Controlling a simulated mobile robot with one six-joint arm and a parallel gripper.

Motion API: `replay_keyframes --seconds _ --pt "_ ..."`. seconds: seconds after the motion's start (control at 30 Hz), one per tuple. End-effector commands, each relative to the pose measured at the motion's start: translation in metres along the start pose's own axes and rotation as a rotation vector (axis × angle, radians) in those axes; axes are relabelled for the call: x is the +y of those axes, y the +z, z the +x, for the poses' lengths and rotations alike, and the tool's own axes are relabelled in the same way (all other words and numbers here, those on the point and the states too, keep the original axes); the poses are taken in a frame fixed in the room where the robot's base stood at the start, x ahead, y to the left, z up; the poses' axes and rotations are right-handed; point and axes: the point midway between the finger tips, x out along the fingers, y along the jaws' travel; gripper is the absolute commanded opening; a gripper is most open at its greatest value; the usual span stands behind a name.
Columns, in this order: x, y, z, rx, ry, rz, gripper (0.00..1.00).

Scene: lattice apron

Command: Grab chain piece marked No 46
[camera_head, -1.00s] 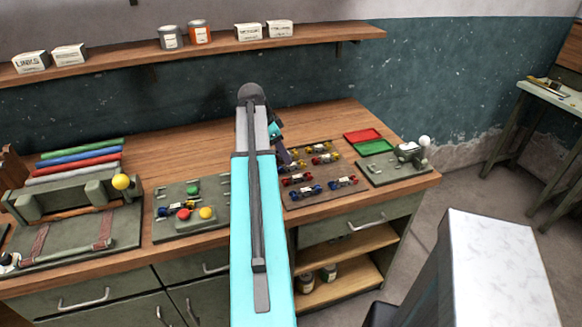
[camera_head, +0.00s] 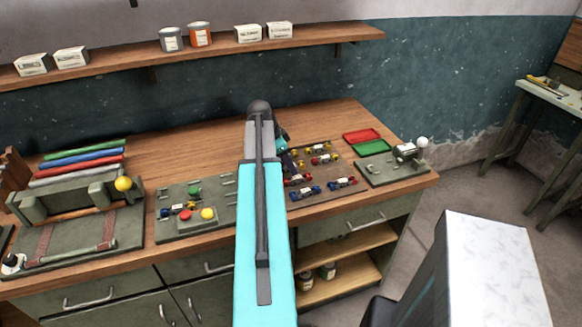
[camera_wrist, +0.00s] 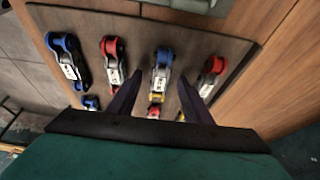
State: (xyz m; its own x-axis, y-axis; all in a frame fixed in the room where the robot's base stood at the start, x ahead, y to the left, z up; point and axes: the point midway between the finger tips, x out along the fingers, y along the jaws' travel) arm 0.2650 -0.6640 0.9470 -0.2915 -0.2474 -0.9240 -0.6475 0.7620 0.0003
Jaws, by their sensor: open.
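Several chain pieces with coloured ends and white labels lie in rows on a dark board (camera_wrist: 140,24); the board also shows in the head view (camera_head: 331,170). In the wrist view a blue-ended piece (camera_wrist: 161,72) lies between the fingers of my open gripper (camera_wrist: 160,80). A red-ended piece (camera_wrist: 112,58) is left of it, another red-ended piece (camera_wrist: 212,72) right of it, and a blue-ended piece (camera_wrist: 66,60) at far left. The label numbers are too small to read. In the head view my gripper (camera_head: 291,163) is over the board's left part, hiding some pieces.
A red tray (camera_head: 362,135) and a green tray (camera_head: 373,147) lie behind the board. A fixture with a white ball (camera_head: 422,142) stands to the right. A fixture with coloured buttons (camera_head: 190,222) is to the left. Bare bench (camera_head: 190,155) shows behind.

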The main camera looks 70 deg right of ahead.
Motion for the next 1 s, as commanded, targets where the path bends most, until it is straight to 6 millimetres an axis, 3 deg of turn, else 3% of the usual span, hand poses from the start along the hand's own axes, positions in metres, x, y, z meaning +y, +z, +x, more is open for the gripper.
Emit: replay_keyframes --seconds 0.4,0.67,1.0 --pt "-0.0003 0.0004 -0.0006 0.000 -0.001 -0.001 0.45" --pt "-0.0004 0.0006 -0.0007 0.000 -0.001 -0.001 0.01" --pt "-0.0006 0.0003 -0.0016 0.001 -0.002 -0.001 0.00"
